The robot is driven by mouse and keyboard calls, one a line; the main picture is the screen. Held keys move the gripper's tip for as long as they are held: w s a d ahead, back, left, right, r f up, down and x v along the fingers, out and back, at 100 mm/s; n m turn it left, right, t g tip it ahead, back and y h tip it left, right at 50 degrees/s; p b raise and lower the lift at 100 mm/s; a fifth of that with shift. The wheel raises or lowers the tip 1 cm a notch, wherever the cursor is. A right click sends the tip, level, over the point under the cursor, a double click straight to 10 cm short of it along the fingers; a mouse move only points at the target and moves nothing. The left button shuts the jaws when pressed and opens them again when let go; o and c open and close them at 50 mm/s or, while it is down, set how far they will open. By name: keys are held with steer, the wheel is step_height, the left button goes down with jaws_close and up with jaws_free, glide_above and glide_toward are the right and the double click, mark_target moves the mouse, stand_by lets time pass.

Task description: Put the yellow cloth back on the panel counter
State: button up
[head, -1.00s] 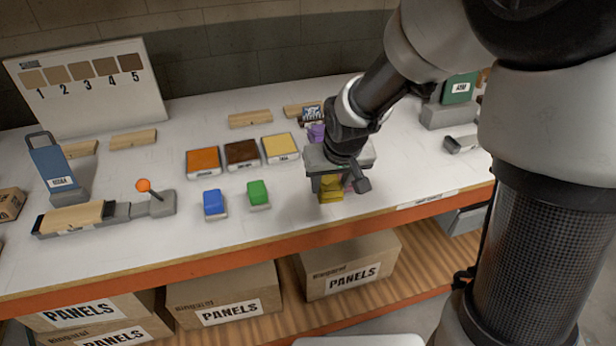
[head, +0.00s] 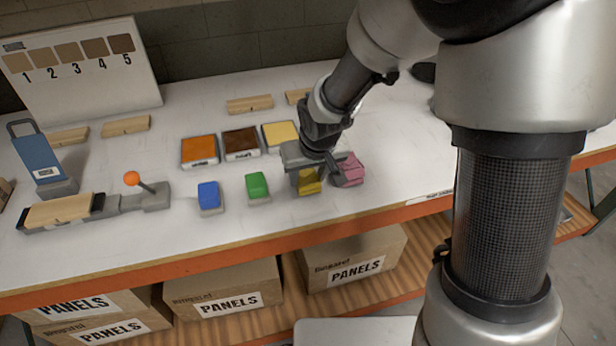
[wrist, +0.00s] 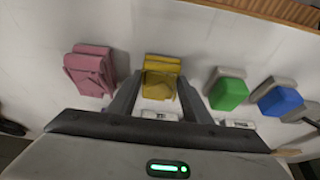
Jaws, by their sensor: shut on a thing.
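The yellow cloth (head: 308,186) is a folded cloth under my gripper (head: 314,176), near the counter's front edge. In the wrist view the yellow cloth (wrist: 161,64) lies between the two fingers of my gripper (wrist: 160,88), which is shut on it. The cloth is at or just above the white panel counter (head: 385,150); I cannot tell whether it touches. My gripper hides its upper part in the head view. A pink cloth (head: 350,171) lies close on its right, and a green block (head: 257,184) stands to its left.
A blue block (head: 208,195) stands left of the green one. Orange (head: 199,150), brown (head: 241,142) and yellow (head: 280,134) trays lie behind. A lever fixture (head: 150,195) is farther left. PANELS boxes (head: 225,288) sit on the shelf below. Bare counter lies in front of the blocks.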

steer(key=shift+f, duration=0.2)
steer(key=shift+f, duration=0.15)
steer(key=o, duration=1)
